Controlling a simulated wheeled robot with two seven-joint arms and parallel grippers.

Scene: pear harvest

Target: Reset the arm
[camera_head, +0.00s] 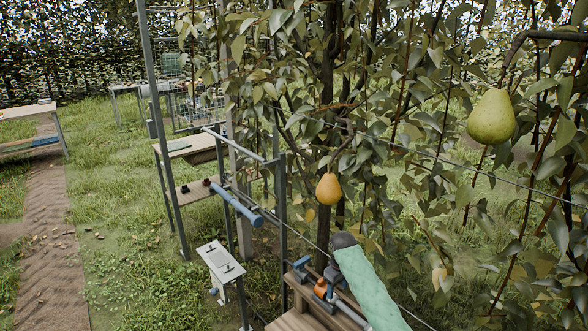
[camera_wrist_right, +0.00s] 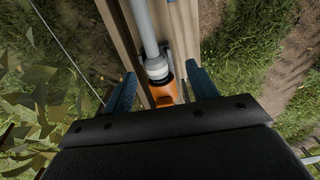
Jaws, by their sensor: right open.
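My right gripper (camera_head: 318,281) is low in the middle of the head view. Its blue fingers also show in the right wrist view (camera_wrist_right: 162,77), spread apart. An orange piece (camera_wrist_right: 165,93) at the end of a grey-white tube (camera_wrist_right: 143,30) appears between the fingers, with gaps at both sides. The orange piece (camera_head: 320,288) also shows in the head view, over a wooden bench (camera_head: 296,322). I cannot tell whether the fingers touch it. My left gripper is not in view.
A yellow pear (camera_head: 328,189) and a large green pear (camera_head: 492,118) hang among branches above and right of the right gripper. Wires cross the foliage. A metal post (camera_head: 165,130) and a small white stand (camera_head: 220,261) are at left. A dirt path (camera_head: 50,230) lies farther left.

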